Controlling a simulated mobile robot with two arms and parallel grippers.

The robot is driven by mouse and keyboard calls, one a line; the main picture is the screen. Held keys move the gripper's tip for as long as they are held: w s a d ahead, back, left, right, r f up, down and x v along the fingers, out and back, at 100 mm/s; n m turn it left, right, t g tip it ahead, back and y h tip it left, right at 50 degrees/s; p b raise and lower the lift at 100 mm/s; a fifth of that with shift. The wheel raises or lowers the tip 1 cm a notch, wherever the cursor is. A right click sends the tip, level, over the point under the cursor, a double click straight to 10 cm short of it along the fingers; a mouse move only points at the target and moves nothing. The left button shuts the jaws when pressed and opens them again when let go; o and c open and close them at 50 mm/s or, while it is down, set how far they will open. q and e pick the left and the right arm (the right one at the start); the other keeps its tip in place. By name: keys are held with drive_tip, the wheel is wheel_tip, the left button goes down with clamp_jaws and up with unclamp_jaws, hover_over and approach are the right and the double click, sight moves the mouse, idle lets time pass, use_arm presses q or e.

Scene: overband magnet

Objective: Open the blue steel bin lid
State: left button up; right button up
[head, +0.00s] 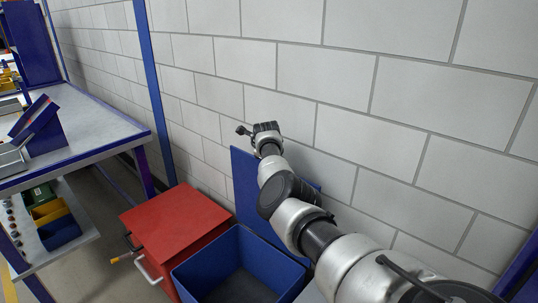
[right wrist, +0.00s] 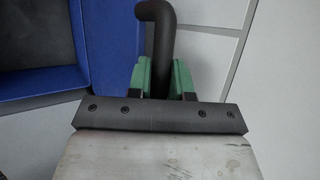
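The blue steel bin (head: 285,270) stands open at the bottom centre of the head view, with its inside visible. Its blue lid (head: 243,180) stands raised at the back, near the wall, partly hidden by my right arm. My right gripper (head: 258,130) is above the lid, close to the wall. In the right wrist view its green fingers (right wrist: 161,78) are on either side of a dark bent bar (right wrist: 161,40) and appear closed on it. Where the bar attaches is hidden. Blue panels (right wrist: 110,50) show at the left there. My left gripper is not in view.
A red cabinet (head: 178,222) with handles on its front stands left of the bin. A workbench (head: 88,125) with a lower shelf of small bins is further left. The block wall (head: 300,90) is close behind the lid and gripper.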

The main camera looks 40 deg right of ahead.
drive_tip(key=o, duration=0.4)
drive_tip(key=shift+d+f, duration=0.1)
drive_tip(key=shift+f, duration=0.05)
drive_tip(key=shift+r, duration=0.25)
drive_tip(key=shift+a+r, duration=0.2)
drive_tip(key=shift+a, duration=0.05)
drive_tip(key=shift+v, duration=5.05)
drive_tip(key=shift+s+f+p, duration=0.2)
drive_tip(key=shift+f+p, duration=0.05)
drive_tip(key=shift+p, duration=0.05)
